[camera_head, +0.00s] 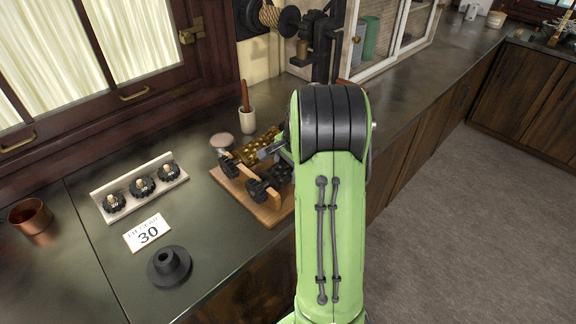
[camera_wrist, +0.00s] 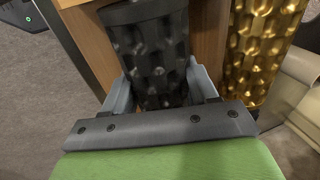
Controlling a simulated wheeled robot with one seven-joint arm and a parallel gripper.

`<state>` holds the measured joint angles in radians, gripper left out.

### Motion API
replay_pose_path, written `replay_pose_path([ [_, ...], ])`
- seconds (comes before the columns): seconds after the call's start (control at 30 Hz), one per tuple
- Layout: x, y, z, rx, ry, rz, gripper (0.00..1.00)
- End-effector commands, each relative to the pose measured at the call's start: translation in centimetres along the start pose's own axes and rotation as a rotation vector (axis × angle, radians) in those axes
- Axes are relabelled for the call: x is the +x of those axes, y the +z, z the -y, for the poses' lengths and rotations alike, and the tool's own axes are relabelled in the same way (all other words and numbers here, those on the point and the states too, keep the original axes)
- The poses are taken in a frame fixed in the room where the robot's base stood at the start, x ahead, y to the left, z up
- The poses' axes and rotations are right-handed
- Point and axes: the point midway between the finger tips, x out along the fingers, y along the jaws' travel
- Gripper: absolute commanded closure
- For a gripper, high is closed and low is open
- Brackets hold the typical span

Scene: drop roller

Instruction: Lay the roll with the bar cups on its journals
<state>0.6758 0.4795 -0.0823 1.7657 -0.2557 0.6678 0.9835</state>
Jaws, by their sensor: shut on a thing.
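My gripper (camera_wrist: 158,78) shows in the wrist view with its grey fingers on both sides of a dark dimpled roll (camera_wrist: 150,40), shut on it. A gold roll (camera_wrist: 262,50) with rounded dimples lies beside it to the right, apart from the fingers. In the head view the gold roll (camera_head: 262,143) sits on the roller machine, whose wooden base (camera_head: 236,190) stands on the counter. My arm covers much of the machine and most of my gripper there. Whether the dark roll touches its journals cannot be told.
A pale rack (camera_head: 173,185) holds several black toothed knobs, left of the machine. In front are a card marked 30 (camera_head: 148,232) and a black flanged piece (camera_head: 169,268). A copper cup (camera_head: 31,216) stands far left. A white pot (camera_head: 248,121) with a wooden-handled tool stands behind.

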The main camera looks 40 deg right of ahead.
Motion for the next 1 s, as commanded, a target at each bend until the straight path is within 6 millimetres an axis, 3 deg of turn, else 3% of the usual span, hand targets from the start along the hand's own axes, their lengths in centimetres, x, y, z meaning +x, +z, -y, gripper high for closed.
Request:
replay_pose_path([
  [0.23,0.1,0.0,0.0,-0.001,-0.002,-0.002,1.00],
  [0.27,0.1,0.0,0.0,-0.001,-0.002,-0.002,0.41],
  [0.43,0.1,0.0,0.0,-0.001,-0.001,-0.001,0.15],
  [0.77,-0.1,0.1,-0.1,0.001,0.004,0.003,0.12],
  [0.87,-1.9,0.0,0.0,0.001,0.000,-0.001,0.12],
  [1.0,-6.0,-0.1,0.1,0.001,-0.002,-0.003,0.12],
])
